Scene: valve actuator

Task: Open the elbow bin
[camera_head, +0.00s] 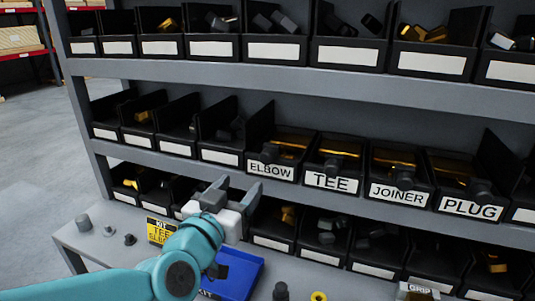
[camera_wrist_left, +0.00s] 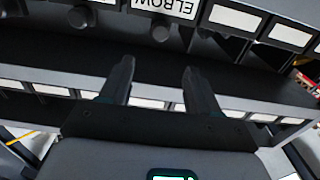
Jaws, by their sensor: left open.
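The elbow bin (camera_head: 270,170) is a black bin on the middle shelf, with a white ELBOW label and a dark knob (camera_head: 269,153) on its front. A lid with a yellow-orange strip covers it, and it looks shut. In the left wrist view the ELBOW label (camera_wrist_left: 165,6) is at the top edge, with a dark knob (camera_wrist_left: 160,31) below it. My left gripper (camera_head: 232,192) is open and empty, below and left of the elbow bin. Its two fingers (camera_wrist_left: 158,72) point toward the shelf, apart from the knob. My right gripper is not in view.
TEE (camera_head: 334,181), JOINER (camera_head: 398,193) and PLUG (camera_head: 471,207) bins with similar knobs stand right of the elbow bin. Open bins fill the other shelves. A blue tray (camera_head: 235,273) and a yellow sign (camera_head: 159,231) are on the grey bench below.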

